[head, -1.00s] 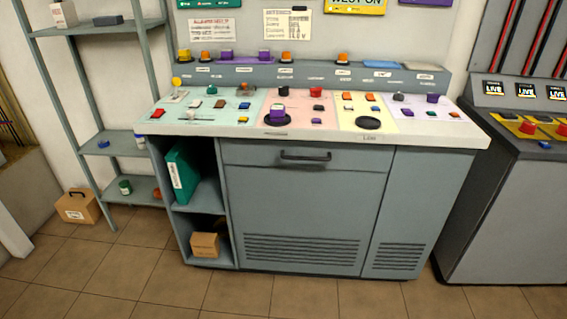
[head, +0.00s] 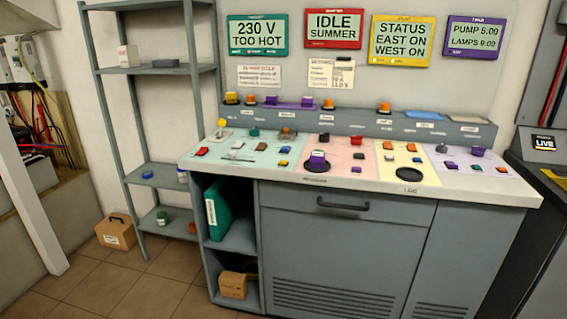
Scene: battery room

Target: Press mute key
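A control desk (head: 470,192) stands ahead with teal, pink, yellow and lilac panels on its top. Many small keys, knobs and levers in several colours sit on these panels and on the raised ledge (head: 350,122) behind. Their labels are too small to read, so I cannot tell which one is the mute key. Four display signs hang above: a teal one (head: 258,35) reading "230 V TOO HOT", a red one (head: 333,29) "IDLE SUMMER", a yellow one (head: 402,40) "STATUS EAST ON WEST ON", and a purple one (head: 473,38) "PUMP 5:00 LAMPS 9:00". Neither gripper shows.
A grey metal shelf (head: 150,72) stands left of the desk, with a cardboard box (head: 115,232) on the floor by it. Another cabinet (head: 535,180) with a "LIVE" screen stands at the right. The tiled floor (head: 130,285) in front is clear.

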